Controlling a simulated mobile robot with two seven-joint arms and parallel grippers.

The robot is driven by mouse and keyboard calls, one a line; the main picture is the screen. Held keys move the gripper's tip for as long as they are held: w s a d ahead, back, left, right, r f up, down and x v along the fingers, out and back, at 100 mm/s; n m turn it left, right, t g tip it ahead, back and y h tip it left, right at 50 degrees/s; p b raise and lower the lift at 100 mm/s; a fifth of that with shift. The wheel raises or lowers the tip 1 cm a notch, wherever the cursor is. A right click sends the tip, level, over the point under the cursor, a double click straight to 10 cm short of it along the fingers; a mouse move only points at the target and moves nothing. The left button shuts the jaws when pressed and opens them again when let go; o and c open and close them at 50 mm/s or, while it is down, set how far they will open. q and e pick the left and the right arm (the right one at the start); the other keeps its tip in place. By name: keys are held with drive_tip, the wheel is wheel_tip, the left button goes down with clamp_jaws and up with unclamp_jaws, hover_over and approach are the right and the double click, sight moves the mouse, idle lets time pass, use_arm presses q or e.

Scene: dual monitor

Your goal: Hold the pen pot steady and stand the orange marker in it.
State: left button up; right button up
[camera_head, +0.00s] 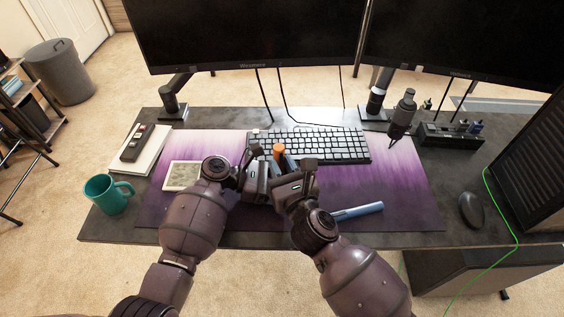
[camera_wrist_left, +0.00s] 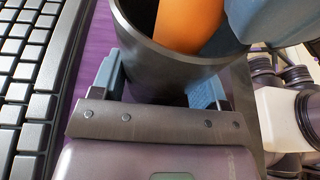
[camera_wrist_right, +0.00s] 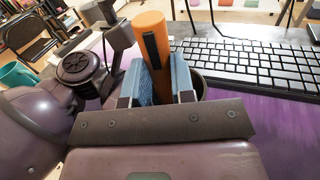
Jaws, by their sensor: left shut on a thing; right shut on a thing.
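The dark grey pen pot (camera_wrist_left: 165,65) stands between the blue fingers of my left gripper (camera_wrist_left: 155,85), which is shut on its wall. The orange marker (camera_wrist_right: 149,50) is upright, slightly tilted, between the blue fingers of my right gripper (camera_wrist_right: 157,82), which is shut on it. In the left wrist view the marker (camera_wrist_left: 188,22) reaches down inside the pot's rim; its lower end is hidden. In the head view the marker's top (camera_head: 278,149) shows between both grippers, and they hide most of the pot.
A keyboard (camera_head: 310,146) lies just behind the grippers. A blue pen-like object (camera_head: 358,211) lies on the purple mat (camera_head: 405,200) at right. A teal mug (camera_head: 103,195), a notebook (camera_head: 146,160) and a pale card (camera_head: 182,175) are at left. A mouse (camera_head: 471,210) is at right.

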idle(0.3)
drive_tip(key=o, duration=1)
drive_tip(key=v, duration=1.2)
use_arm(q)
drive_tip(key=o, duration=0.8)
drive_tip(key=shift+a, duration=0.15)
